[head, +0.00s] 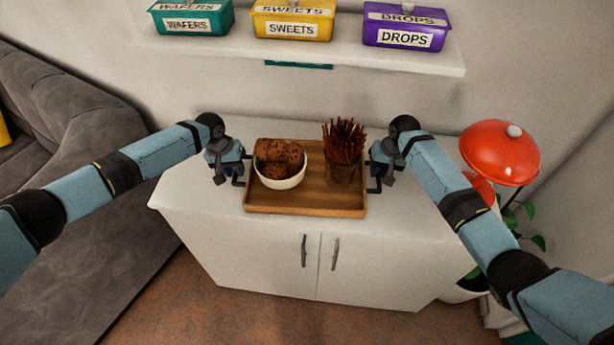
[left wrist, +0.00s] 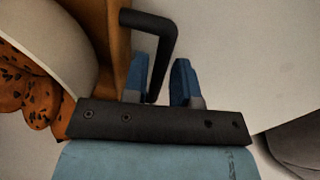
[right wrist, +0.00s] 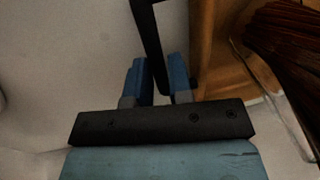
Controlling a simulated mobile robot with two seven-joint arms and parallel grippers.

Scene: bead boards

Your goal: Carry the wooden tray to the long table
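The wooden tray (head: 306,200) rests on top of a white cabinet (head: 185,193). It holds a white bowl of speckled cookies (head: 280,158) and a glass of brown sticks (head: 342,150). My left gripper (head: 236,180) is at the tray's left end; the left wrist view shows the black handle (left wrist: 163,55) between its open fingers (left wrist: 160,82). My right gripper (head: 376,182) is at the right end, with the other black handle (right wrist: 152,45) between its open fingers (right wrist: 159,80). Both have a visible gap beside the bar. No long table is in view.
A shelf (head: 350,55) above the cabinet bears teal, yellow and purple tins. A red lamp (head: 500,152) and a plant stand at the right. A grey sofa (head: 85,150) is at the left. Brown floor (head: 240,315) shows in front.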

